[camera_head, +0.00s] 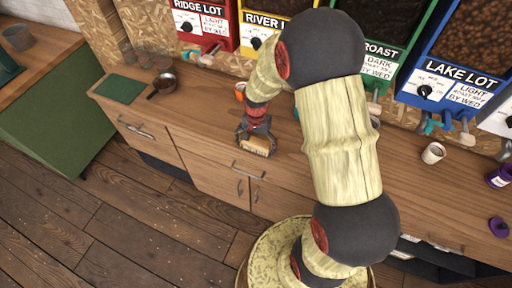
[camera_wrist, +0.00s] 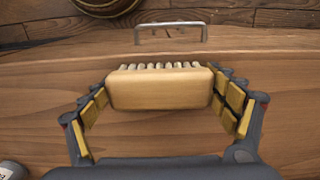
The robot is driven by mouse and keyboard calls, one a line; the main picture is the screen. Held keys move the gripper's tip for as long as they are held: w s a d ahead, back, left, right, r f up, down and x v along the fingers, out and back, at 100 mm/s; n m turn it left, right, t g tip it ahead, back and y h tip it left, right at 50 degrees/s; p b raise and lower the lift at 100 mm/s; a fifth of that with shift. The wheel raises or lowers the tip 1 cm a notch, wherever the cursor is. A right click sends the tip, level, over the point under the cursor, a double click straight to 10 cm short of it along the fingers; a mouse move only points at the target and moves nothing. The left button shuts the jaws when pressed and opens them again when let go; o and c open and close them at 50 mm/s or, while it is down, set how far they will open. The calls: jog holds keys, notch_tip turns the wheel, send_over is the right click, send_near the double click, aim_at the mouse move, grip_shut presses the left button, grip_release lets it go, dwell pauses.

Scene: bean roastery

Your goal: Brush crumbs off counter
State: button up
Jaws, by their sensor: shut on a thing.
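A wooden-backed brush (camera_wrist: 165,88) with pale bristle tufts is held between the yellow-padded fingers of my gripper (camera_wrist: 165,100). In the wrist view its bristles point toward the counter's front edge. In the head view my gripper (camera_head: 257,140) is low at the front edge of the wooden counter (camera_head: 215,118), with the brush (camera_head: 257,146) at its tip. I cannot tell whether the bristles touch the wood. The counter also fills most of the wrist view (camera_wrist: 60,75). I cannot make out crumbs clearly in either view.
A dark scoop or pan (camera_head: 163,84) and a green mat (camera_head: 120,89) lie at the counter's left. An orange cup (camera_head: 239,91) stands behind my gripper. A white cup (camera_head: 433,153) and purple jar (camera_head: 499,177) stand at the right. Bean dispensers (camera_head: 450,70) line the back.

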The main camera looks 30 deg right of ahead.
jog(key=shift+w+d, duration=0.9)
jog(key=shift+d, duration=0.25)
jog(key=shift+w+d, duration=0.8)
jog(key=shift+d, duration=0.2)
jog(key=shift+w, duration=0.2)
jog(key=shift+w, duration=0.1)
jog(key=shift+w+a+f, duration=0.15)
jog(key=shift+w, duration=0.3)
jog(key=shift+s+a+p, duration=0.25)
jog(key=shift+s+a, duration=0.55)
jog(key=shift+a, duration=0.25)
jog(key=shift+s+a+p, duration=0.25)
jog(key=shift+s+a, duration=0.5)
jog(key=shift+a, duration=0.25)
jog(key=shift+s+a+p, duration=0.25)
jog(key=shift+s+a, duration=0.55)
jog(key=shift+a, duration=0.25)
jog(key=shift+w+r, duration=0.1)
jog(key=shift+r, duration=0.15)
